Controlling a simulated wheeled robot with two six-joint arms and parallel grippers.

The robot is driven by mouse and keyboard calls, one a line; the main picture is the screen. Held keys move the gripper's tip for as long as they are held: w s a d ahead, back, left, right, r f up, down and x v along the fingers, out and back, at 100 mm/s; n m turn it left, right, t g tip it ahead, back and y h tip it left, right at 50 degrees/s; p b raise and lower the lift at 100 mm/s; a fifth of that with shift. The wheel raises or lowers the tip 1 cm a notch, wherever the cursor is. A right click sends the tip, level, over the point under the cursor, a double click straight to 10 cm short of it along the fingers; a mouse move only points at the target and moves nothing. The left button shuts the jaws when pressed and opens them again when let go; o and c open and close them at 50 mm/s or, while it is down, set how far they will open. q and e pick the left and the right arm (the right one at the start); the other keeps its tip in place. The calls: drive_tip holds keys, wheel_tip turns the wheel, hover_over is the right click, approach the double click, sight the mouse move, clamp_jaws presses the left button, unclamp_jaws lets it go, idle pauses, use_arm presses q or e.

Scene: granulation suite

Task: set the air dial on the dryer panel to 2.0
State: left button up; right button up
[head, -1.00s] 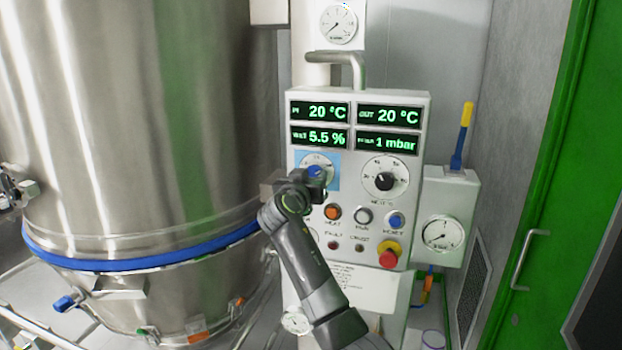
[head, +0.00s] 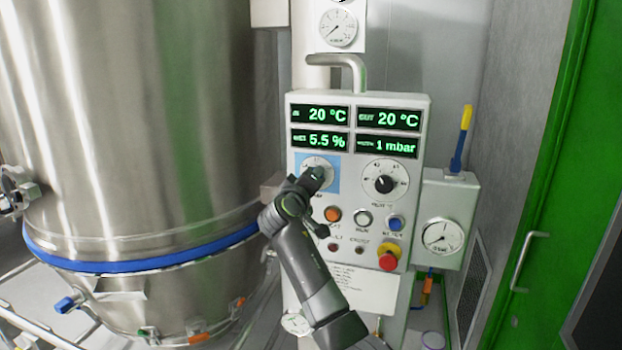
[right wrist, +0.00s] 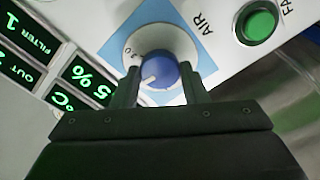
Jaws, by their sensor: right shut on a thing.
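The air dial is a blue knob (right wrist: 158,70) on a round white scale (right wrist: 135,50) with a light blue square behind it, labelled AIR in the right wrist view. My right gripper (right wrist: 160,88) is shut on the knob, one finger on each side. A white pointer mark shows on the knob's lower left in that view; most scale figures are hidden or too small to read. In the head view the dial's scale (head: 317,163) is at the panel's left, and my right gripper (head: 316,176) covers the knob. My left gripper is not in view.
The white dryer panel (head: 427,150) also carries a black-knobbed dial (head: 384,184), lit displays, an orange button (head: 333,214), a blue button (head: 396,223) and a red emergency stop (head: 388,260). A large steel vessel (head: 130,120) stands close on the left.

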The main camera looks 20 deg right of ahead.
drive_tip(key=shift+n, duration=0.8)
drive_tip(key=o, duration=1)
drive_tip(key=shift+c, duration=0.2)
